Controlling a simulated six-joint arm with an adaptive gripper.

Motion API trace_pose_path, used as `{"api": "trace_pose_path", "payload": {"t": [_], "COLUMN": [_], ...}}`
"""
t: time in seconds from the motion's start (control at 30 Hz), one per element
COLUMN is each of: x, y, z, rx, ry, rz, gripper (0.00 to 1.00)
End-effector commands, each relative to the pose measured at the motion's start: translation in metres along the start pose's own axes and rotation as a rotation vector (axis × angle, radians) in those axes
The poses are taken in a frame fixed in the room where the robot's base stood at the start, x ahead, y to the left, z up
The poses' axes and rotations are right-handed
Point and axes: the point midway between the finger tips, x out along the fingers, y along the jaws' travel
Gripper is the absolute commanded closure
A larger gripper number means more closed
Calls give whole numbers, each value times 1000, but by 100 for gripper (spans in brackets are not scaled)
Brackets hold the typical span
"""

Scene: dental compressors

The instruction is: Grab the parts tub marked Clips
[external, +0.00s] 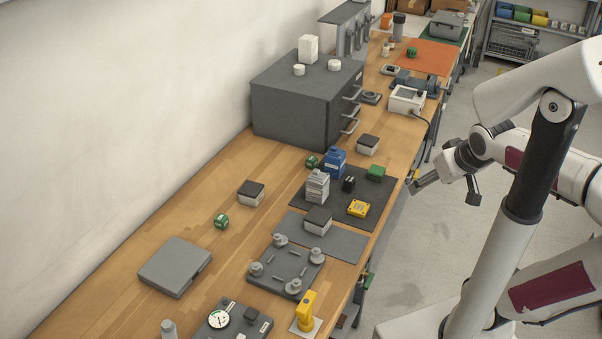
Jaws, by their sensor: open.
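Three small pale tubs with dark lids stand on the wooden bench. One tub (251,194) is at the left on bare wood. Another tub (317,222) is on the grey mat near the middle. The third tub (368,145) is farther back, beside the dark cabinet. Their markings are too small to read, so I cannot tell which is marked Clips. My gripper (443,194) is open and empty, off the bench's right edge above the floor, apart from all three tubs.
A dark mat (300,201) holds a blue container (335,163), a grey bottle (317,187) and a yellow block (358,208). A plate with knobs (287,271) and a flat grey case (175,266) lie nearer. The large cabinet (290,108) stands behind. Bare wood is free at left.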

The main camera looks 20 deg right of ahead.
Motion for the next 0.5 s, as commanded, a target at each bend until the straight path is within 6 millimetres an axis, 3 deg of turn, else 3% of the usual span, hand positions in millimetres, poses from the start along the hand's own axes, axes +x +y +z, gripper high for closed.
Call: {"api": "trace_pose_path", "payload": {"t": [0.5], "x": [53], "y": [-15], "z": [-121], "rx": [-97], "ry": [169], "rz": [19], "gripper": [35]}}
